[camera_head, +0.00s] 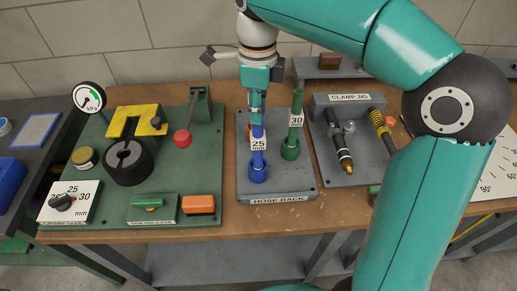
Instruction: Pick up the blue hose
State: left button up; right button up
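The blue hose (258,158) stands upright in a blue holder (258,174) on the left of the grey hose rack (277,192). It bears a white "25" mm tag (258,144). My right gripper (257,122) points down from above, with its fingers at the hose's top end. The fingers overlap there and hide the upper tip, so I cannot tell whether they are closed on it. My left gripper is out of view.
A green hose (296,122) tagged "30" stands close to the right on the same rack. A clamp jig (346,130) is beyond it. A green panel (185,220) with a gauge (89,97), red-knobbed lever (183,138) and buttons is left. My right arm covers the right side.

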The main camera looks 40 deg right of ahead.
jog(key=shift+r, duration=0.15)
grip_shut()
notch_tip(320, 180, up, 8)
jog(key=p, duration=0.8)
dwell(0.5)
